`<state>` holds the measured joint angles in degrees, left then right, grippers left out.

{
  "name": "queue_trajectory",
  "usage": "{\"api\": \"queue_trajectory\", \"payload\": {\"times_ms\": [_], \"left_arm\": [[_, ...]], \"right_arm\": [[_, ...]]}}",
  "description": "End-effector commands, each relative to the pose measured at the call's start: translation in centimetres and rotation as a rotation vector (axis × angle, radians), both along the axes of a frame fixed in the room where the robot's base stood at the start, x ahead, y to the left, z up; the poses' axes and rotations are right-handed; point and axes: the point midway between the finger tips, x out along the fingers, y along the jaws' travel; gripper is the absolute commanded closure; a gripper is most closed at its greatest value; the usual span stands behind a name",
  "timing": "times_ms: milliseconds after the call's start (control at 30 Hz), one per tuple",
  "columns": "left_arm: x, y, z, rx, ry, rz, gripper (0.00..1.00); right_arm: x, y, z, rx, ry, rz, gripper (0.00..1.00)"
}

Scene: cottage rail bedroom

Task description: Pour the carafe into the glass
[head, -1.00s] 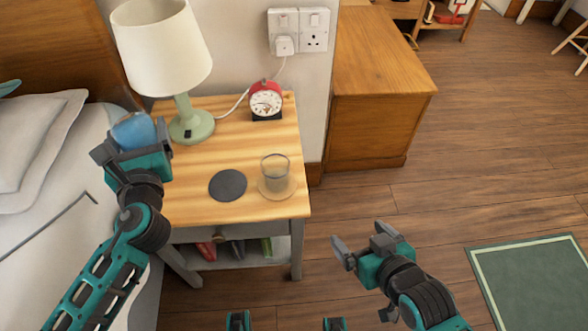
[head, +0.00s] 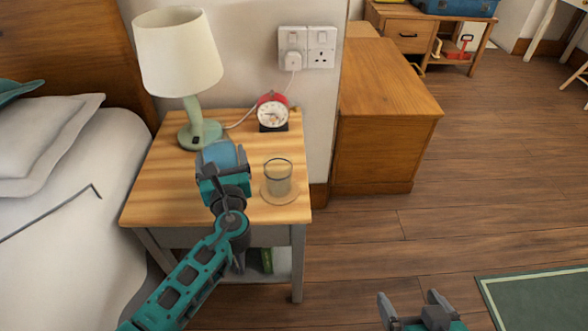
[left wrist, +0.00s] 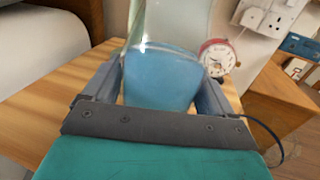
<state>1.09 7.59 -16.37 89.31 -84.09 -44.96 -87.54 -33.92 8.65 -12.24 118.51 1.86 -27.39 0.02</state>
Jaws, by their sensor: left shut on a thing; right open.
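My left gripper (head: 221,176) is shut on the carafe (head: 219,154), which holds blue liquid, above the bedside table (head: 165,180). In the left wrist view the carafe (left wrist: 160,75) sits between the two fingers, its clear upper part rising above the blue. The glass (head: 278,177) stands upright on a round coaster (head: 279,196), just right of the left gripper, and looks empty. The dark round mat seen earlier is hidden behind my left gripper and arm. My right gripper (head: 417,306) is open and empty at the bottom, over the floor.
A lamp (head: 180,55) and a red alarm clock (head: 272,112) stand at the back of the table, with a white cable running to the wall socket (head: 307,47). A bed (head: 75,230) is at left, a wooden cabinet (head: 385,130) at right.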

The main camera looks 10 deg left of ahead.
Motion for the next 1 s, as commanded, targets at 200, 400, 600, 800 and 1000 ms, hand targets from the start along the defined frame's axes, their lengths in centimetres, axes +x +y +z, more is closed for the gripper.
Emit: {"api": "queue_trajectory", "payload": {"times_ms": [200,400,600,800,1000], "left_arm": [[0.28,0.04,-0.49,0.002,-0.007,0.012,0.78],[0.29,0.02,-0.52,0.003,-0.007,0.013,0.78],[0.26,0.0,-0.47,0.009,-0.004,0.012,0.78],[0.26,-0.04,-0.33,0.058,0.01,0.012,0.78],[0.28,-0.1,0.01,0.154,0.038,0.012,0.78]], "right_arm": [[-0.01,0.08,-0.33,0.002,0.0,0.001,0.06],[-0.02,0.11,-0.3,0.002,0.001,0.002,0.06],[-0.02,0.12,-0.25,0.003,0.0,0.002,0.06],[-0.02,0.11,-0.17,0.003,0.0,0.002,0.06],[-0.01,0.11,-0.01,0.002,-0.002,0.002,0.06]]}}
